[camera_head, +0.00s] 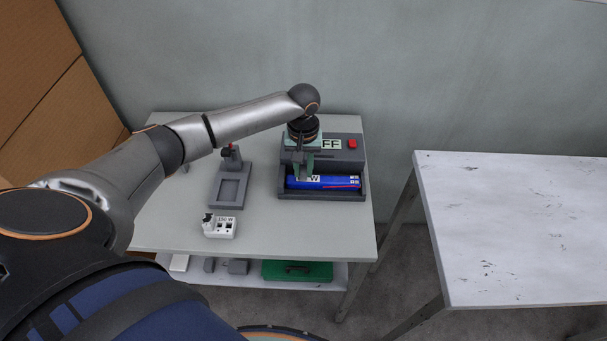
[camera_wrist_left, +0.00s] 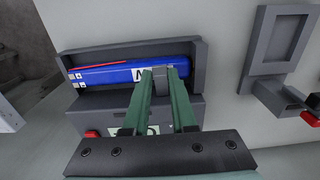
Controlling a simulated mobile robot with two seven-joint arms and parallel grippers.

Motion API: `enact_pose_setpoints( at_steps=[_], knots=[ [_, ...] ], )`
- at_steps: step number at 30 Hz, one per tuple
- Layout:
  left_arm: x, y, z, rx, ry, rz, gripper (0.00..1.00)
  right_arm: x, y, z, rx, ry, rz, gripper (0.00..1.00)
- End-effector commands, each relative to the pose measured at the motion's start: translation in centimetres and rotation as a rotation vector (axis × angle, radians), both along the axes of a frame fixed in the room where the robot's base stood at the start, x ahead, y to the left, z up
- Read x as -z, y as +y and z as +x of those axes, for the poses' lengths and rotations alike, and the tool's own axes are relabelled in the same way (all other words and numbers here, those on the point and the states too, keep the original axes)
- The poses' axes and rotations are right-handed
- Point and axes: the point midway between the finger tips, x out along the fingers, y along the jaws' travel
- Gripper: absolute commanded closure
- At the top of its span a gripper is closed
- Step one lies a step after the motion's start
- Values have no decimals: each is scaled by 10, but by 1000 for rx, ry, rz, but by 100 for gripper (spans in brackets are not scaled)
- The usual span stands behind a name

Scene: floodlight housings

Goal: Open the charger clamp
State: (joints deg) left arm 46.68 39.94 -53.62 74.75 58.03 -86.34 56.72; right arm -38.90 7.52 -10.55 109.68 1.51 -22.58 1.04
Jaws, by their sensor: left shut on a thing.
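The charger (camera_head: 348,158) is a dark grey box at the back right of the left table, with a display partly hidden by my arm and showing "FF". A blue battery (camera_head: 335,182) lies in its front tray and also shows in the left wrist view (camera_wrist_left: 110,73). My left gripper (camera_head: 301,173) reaches down over the charger. In the left wrist view its green fingers (camera_wrist_left: 160,76) are shut on a small grey part, seemingly the charger clamp (camera_wrist_left: 160,86), at the battery's edge. The fingers hide most of the clamp. My right gripper is not in view.
A red button (camera_head: 352,144) sits on the charger. A green case (camera_head: 297,270) lies on the shelf below. A second table (camera_head: 520,230) at the right is empty.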

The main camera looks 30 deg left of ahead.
Motion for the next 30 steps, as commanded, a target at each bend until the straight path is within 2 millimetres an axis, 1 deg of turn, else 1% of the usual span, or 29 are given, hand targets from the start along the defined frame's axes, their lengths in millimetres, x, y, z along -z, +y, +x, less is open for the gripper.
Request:
enact_pose_setpoints(
  at_steps=[1, 7, 16, 25, 30],
  knots=[
    [-3, 3, 2, -4, -4, 5, 100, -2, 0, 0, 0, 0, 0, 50],
    [-9, 5, 5, -4, -4, 5, 100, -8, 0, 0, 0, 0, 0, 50],
    [-8, 5, 6, -3, -4, 5, 100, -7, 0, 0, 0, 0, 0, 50],
    [-15, 9, 11, -5, -5, 5, 100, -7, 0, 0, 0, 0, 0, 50],
    [-15, 9, 11, -4, -5, 5, 100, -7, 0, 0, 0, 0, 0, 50]
  ],
)
